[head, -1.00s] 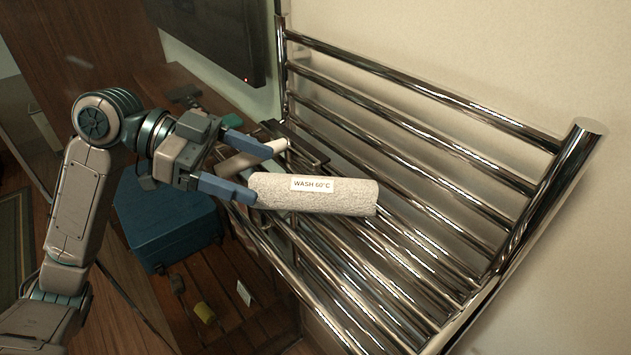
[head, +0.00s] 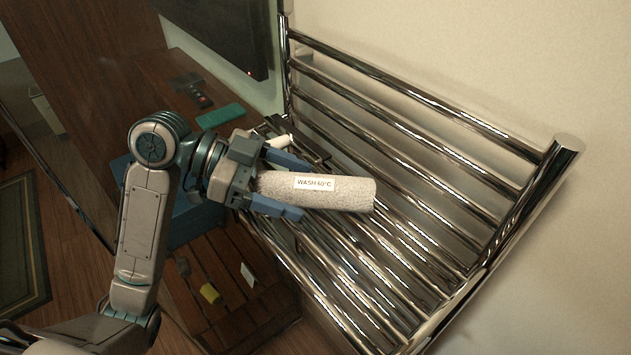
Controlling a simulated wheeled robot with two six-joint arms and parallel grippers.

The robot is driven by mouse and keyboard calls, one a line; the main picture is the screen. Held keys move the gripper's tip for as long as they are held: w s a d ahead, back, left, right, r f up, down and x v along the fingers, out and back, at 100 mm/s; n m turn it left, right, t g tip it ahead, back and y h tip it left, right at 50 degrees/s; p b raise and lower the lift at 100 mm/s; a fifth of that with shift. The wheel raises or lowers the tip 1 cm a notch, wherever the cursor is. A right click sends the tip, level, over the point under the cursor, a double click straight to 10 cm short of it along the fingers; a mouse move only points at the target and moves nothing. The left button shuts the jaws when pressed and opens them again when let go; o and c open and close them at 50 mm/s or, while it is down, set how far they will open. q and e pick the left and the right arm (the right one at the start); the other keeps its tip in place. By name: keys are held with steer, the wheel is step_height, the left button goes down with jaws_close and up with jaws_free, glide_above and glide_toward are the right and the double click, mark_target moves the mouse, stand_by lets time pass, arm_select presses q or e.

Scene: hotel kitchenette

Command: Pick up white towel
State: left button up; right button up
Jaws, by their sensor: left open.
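A rolled white towel (head: 345,194) with a "WASH 60°C" label lies on the bars of the chrome towel rack (head: 405,200). My left gripper (head: 302,188) is open at the towel's left end. Its upper finger is along the far side of the roll and its lower finger along the near side. I cannot tell whether either finger touches the towel. The left end of the roll is partly hidden by the gripper. My right gripper is not in view.
A pale rod-like item (head: 279,141) is just behind the upper finger. A blue case (head: 190,222) stands below the arm. A green item (head: 220,115) and a dark remote (head: 196,97) lie on the wooden surface. A wall-mounted screen (head: 215,30) is at the back.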

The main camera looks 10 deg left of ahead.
arm_select(q)
steer(key=c, duration=1.2)
steer(key=shift+r, duration=0.2)
